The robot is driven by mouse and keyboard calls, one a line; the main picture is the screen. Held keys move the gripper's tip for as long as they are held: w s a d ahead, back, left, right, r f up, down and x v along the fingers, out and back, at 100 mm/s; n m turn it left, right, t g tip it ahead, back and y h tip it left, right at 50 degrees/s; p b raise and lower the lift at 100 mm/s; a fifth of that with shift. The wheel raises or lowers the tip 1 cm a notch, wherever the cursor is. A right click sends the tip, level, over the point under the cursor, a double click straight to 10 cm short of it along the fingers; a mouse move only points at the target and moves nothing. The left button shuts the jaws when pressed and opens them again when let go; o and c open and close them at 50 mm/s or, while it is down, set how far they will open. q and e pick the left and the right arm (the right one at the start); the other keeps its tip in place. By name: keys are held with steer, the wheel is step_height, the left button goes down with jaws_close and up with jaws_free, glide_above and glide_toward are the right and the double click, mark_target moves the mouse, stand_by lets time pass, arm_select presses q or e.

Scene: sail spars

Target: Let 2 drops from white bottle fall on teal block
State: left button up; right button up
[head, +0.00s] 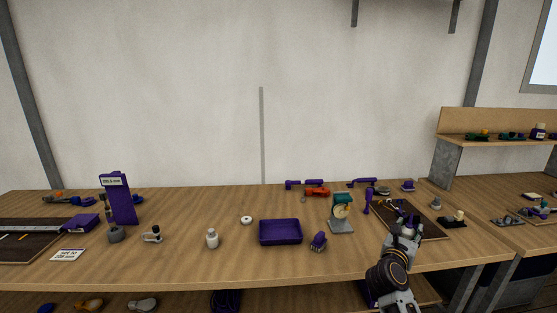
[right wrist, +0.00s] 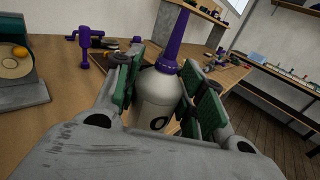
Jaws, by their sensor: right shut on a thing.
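The white bottle (right wrist: 158,88) with a long purple nozzle (right wrist: 171,42) is between the green-padded fingers of my right gripper (head: 405,229), which is shut on it. In the right wrist view its nozzle points up. In the head view the bottle is largely hidden by the gripper. The teal block (head: 342,198), with a pale wheel in it, sits on a grey stand (head: 341,226) to the left of my right gripper. In the right wrist view the block (right wrist: 14,46) is cut by the left edge, apart from the bottle. My left gripper is not in view.
A purple tray (head: 281,243) and a small purple item (head: 318,242) lie left of the stand. Another small white bottle (head: 212,239) stands further left. A dark board (head: 433,222) with parts lies beside my right gripper. Purple and orange tools (head: 317,192) lie behind.

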steer(key=shift+s, duration=0.2)
steer(key=shift+a+r, duration=0.25)
steer(key=shift+r, duration=0.05)
steer(key=shift+w+a+r+n+t+y, duration=0.25)
steer(key=shift+w+a+n+t+y, duration=0.2)
steer(key=shift+w+n+y, duration=0.1)
steer(key=shift+w+a+r, duration=0.1)
steer(key=shift+a+r, duration=0.1)
steer(key=shift+a, duration=0.05)
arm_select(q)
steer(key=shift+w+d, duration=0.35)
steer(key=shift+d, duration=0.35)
arm_select(e)
steer(key=w+a+r+n+t+y, duration=0.1)
steer(key=a+r+n+t+y, duration=0.2)
steer(key=a+r+y, duration=0.3)
steer(key=shift+w+a+r+n, duration=0.15)
steer(key=shift+a+r+n, duration=0.65)
steer(key=shift+a, duration=0.45)
